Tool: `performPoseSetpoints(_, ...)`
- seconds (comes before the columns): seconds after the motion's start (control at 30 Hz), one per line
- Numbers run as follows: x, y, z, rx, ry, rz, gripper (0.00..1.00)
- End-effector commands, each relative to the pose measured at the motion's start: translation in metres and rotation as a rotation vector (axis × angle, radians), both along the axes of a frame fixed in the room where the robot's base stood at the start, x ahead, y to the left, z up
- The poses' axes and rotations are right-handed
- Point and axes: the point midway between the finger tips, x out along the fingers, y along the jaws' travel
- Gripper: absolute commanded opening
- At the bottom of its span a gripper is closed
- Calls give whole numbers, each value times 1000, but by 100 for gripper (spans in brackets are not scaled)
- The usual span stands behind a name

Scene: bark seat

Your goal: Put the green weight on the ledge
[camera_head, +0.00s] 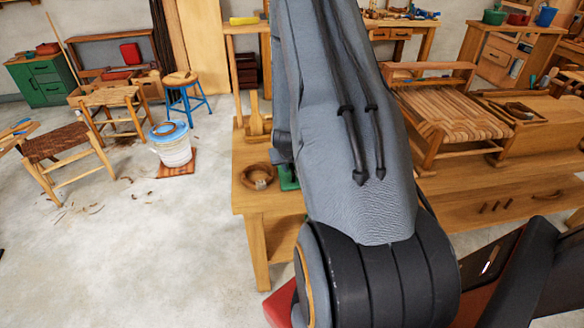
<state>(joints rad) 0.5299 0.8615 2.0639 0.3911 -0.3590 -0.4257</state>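A small part of a green object (288,179) shows at the left edge of my arm, on the low wooden bench (243,197). Most of it is hidden behind the arm, so I cannot tell whether it is the green weight. I cannot make out which surface is the ledge. My grey arm fills the middle of the view and reaches away over the bench. My gripper does not show.
A coiled brown ring (258,177) and a wooden tool (258,122) lie on the bench. A woven seat frame (452,112) stands on a workbench at right. A white bucket (171,148) and stools stand at left. The left foreground floor is mostly clear.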

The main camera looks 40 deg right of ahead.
Motion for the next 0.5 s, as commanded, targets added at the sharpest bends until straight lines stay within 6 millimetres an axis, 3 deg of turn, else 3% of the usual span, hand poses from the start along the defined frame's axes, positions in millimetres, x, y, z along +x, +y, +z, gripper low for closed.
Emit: performPoseSetpoints(0.5, -30, 31, 69, -2, -3, 0, 30)
